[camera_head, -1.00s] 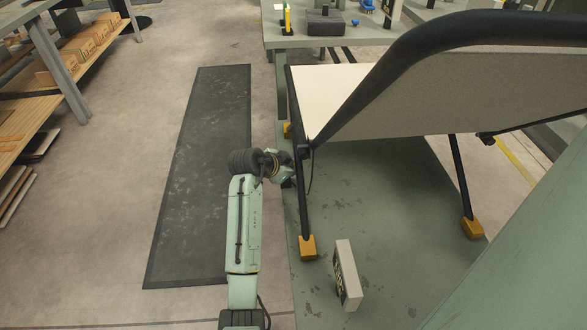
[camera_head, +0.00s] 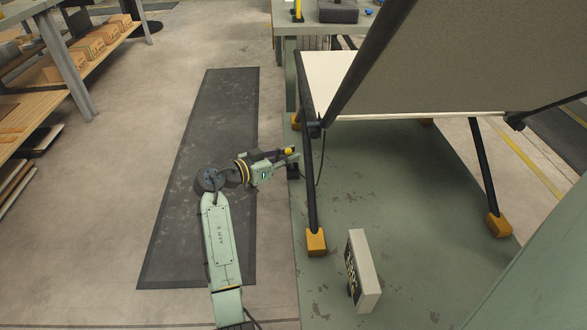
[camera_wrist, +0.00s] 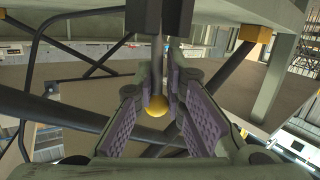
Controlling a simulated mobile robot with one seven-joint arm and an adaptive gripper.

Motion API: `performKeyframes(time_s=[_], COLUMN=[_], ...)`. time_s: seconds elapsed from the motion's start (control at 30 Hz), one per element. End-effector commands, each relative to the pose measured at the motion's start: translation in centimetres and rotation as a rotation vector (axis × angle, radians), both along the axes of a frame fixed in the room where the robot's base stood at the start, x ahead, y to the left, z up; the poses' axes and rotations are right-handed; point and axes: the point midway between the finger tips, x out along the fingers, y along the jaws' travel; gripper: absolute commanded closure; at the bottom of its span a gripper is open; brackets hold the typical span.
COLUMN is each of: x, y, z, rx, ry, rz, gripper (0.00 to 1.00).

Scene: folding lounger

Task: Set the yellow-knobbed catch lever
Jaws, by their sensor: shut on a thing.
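The yellow knob (camera_wrist: 156,107) of the catch lever sits between the purple-padded fingers of my gripper (camera_wrist: 160,88) in the wrist view. The lever's grey shaft (camera_wrist: 158,55) runs up from between the fingertips. In the head view my gripper (camera_head: 291,155) reaches right to the left side of the lounger, and a small yellow spot shows at its tip. The lounger has a black tube frame (camera_head: 311,185), a pale seat (camera_head: 328,80) and a grey backrest (camera_head: 440,60) tilted up. The lever's pivot is hidden in the head view.
The lounger stands on a green platform (camera_head: 400,190) with orange feet (camera_head: 316,242). A pale block with a dark label (camera_head: 364,270) stands on the platform near its front. A dark mat (camera_head: 205,190) lies on the floor to the left. A shelf with boxes (camera_head: 95,45) is at far left.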

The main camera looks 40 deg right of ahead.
Motion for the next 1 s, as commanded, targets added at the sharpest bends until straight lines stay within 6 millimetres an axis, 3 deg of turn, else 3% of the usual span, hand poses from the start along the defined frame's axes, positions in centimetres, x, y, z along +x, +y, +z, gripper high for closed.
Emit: performKeyframes(time_s=[0.03, 0.5, 1.0], x=[-0.5, 0.2, 0.3], y=[-0.1, 1.0, 1.2], z=[-1.3, -1.0, -0.6], rx=[-0.031, -0.264, -0.306], ry=[0.021, 0.163, 0.185], rz=[-0.017, -0.018, -0.018], gripper=[1.0, 1.0, 1.0])
